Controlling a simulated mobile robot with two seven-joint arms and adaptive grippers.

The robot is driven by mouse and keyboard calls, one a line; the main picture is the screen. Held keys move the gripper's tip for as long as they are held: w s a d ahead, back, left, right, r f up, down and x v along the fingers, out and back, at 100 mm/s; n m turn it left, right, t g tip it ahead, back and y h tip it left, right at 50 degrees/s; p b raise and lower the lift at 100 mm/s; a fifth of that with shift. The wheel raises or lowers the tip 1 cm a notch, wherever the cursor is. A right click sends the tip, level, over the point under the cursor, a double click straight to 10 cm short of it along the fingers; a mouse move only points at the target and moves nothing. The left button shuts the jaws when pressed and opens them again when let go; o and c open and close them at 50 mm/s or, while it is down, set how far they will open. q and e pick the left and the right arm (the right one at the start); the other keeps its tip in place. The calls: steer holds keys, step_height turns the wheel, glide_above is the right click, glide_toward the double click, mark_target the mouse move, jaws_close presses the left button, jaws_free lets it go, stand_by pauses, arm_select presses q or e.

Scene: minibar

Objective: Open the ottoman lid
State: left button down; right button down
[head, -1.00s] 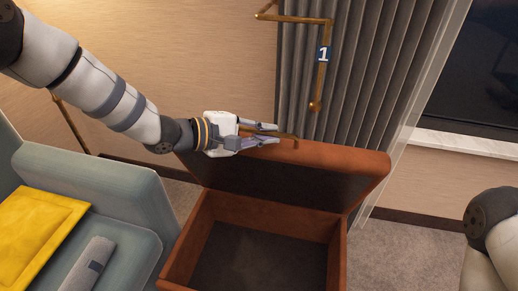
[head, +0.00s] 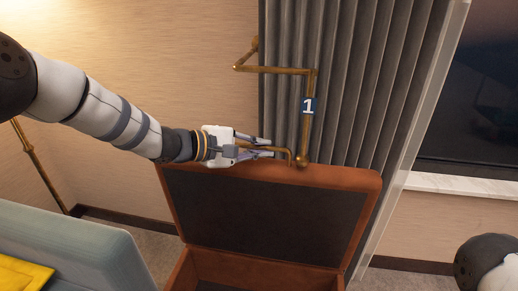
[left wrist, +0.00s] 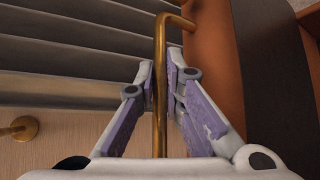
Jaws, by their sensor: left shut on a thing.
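The ottoman is a reddish-brown box (head: 215,262) with its hinged lid (head: 265,208) standing raised behind it in the head view. The lid's dark inner panel faces me. My left gripper (head: 264,148) is at the lid's top edge, shut on a thin brass handle (head: 290,156). In the left wrist view, the handle (left wrist: 160,95) runs between the two fingers (left wrist: 162,88), and the brown lid (left wrist: 205,60) is to their right. The box's lower part is out of the picture. My right gripper is out of view; only part of my right arm shows at the lower right.
A grey-blue sofa (head: 75,245) with a yellow cushion (head: 25,274) is at the lower left. A grey pleated curtain (head: 345,95) hangs behind the lid. A bent brass rod (head: 275,70) with a "1" tag is in front of it. Carpet (head: 400,282) lies to the right.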

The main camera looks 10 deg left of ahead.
arm_select(q)
steer(key=c, duration=1.7)
jaws_free()
steer(key=shift+d, duration=0.1)
steer(key=v, duration=1.2)
steer(key=shift+w, duration=0.1)
